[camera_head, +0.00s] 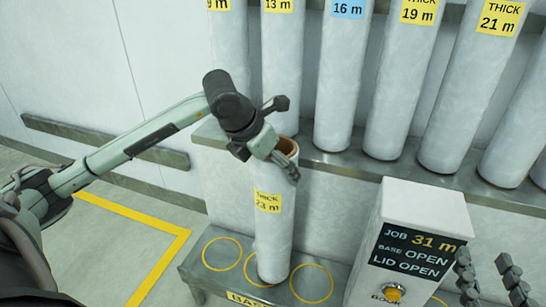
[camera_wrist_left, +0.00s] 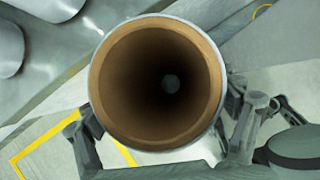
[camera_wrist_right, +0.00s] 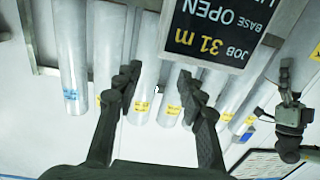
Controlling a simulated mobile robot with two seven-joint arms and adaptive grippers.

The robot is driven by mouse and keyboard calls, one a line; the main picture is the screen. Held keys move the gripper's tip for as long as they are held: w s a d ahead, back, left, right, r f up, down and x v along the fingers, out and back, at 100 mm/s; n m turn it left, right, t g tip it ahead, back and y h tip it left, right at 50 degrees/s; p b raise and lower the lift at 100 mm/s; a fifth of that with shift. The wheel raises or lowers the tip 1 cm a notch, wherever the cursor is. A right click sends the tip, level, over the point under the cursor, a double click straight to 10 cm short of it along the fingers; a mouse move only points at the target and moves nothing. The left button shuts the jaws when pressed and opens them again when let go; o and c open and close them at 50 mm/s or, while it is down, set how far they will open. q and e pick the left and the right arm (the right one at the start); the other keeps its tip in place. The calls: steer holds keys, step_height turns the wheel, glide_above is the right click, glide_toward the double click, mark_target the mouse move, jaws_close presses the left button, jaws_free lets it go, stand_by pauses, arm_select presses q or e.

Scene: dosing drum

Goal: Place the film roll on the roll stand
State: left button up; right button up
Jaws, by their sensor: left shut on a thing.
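The film roll (camera_head: 272,235) is a white upright tube with a brown core and a yellow label, "THICK 23 m". My left gripper (camera_head: 278,155) is shut on it near its top end. The left wrist view looks down into the open core of the roll (camera_wrist_left: 205,45). The roll stand (camera_head: 215,282) is a low grey bench with yellow circles. The roll's lower end is over the middle circle; I cannot tell whether it touches. My right gripper (camera_head: 492,280) is open and empty at the lower right, its fingers apart in the right wrist view (camera_wrist_right: 157,95).
A white box (camera_head: 415,210) with a sign, "JOB 31 m, BASE OPEN, LID OPEN", and a yellow button (camera_head: 393,293) stands right of the roll. Several labelled rolls (camera_head: 400,90) stand on a grey shelf (camera_head: 360,168) behind. Yellow floor lines (camera_head: 160,270) mark clear floor at left.

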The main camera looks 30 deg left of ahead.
arm_select(q)
steer(key=shift+w+f, duration=0.1)
arm_select(e)
steer(key=shift+a+r, duration=0.1)
steer(key=shift+r, duration=0.2)
arm_select(q)
steer(key=o, duration=1.7)
steer(key=shift+f, duration=0.2)
arm_select(e)
steer(key=shift+s+a+r, duration=0.1)
steer(key=shift+r, duration=0.1)
arm_select(q)
steer(key=shift+r, duration=0.1)
steer(key=v, duration=1.2)
steer(key=shift+p, duration=0.3)
arm_select(e)
steer(key=shift+g+h, duration=0.5)
steer(key=shift+g, duration=0.2)
steer(key=f, duration=0.1)
steer(key=d+f, duration=0.1)
steer(key=f, duration=0.1)
steer(key=shift+d+f, duration=0.3)
steer(key=shift+d, duration=0.1)
